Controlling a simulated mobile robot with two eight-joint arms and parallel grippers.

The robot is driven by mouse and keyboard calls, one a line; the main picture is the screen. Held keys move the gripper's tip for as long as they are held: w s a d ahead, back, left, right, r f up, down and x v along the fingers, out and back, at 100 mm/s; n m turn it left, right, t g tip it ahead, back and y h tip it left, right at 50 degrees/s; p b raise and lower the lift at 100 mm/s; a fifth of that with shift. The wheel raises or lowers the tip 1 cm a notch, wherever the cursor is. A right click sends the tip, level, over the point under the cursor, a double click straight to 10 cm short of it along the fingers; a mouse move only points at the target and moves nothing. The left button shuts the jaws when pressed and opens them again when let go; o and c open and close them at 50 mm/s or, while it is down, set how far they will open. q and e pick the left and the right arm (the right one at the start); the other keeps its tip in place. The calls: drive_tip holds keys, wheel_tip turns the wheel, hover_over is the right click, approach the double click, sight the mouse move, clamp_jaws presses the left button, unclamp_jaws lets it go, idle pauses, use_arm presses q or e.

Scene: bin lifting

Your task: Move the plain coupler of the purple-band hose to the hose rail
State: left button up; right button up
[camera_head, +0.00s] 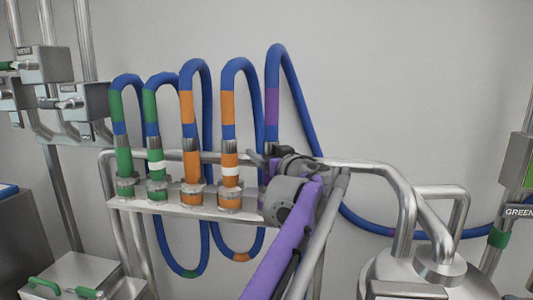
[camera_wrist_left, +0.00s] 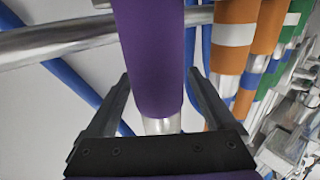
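The purple-band hose (camera_head: 272,103) is blue, arches at the right end of the hose row, and runs down behind the pipes to the right. In the left wrist view its plain coupler (camera_wrist_left: 152,60) has a purple sleeve with no white ring, above a bare metal part. My left gripper (camera_head: 268,160) is at this coupler and hides it in the head view. In the left wrist view its open fingers (camera_wrist_left: 158,75) flank the sleeve, with narrow gaps visible. The hose rail (camera_head: 155,205) is a metal shelf with the other hoses' couplers on it. My right gripper is not in view.
Orange couplers (camera_head: 192,163) and green couplers (camera_head: 123,160) stand close together left of my gripper. A bent metal pipe (camera_head: 385,175) and a steel vessel (camera_head: 415,270) are to the right. A box with a green handle (camera_head: 75,275) is at lower left.

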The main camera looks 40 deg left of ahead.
use_arm(q)
drive_tip(key=v, duration=1.1)
drive_tip(key=shift+b, duration=0.3)
drive_tip(key=shift+a, duration=0.1)
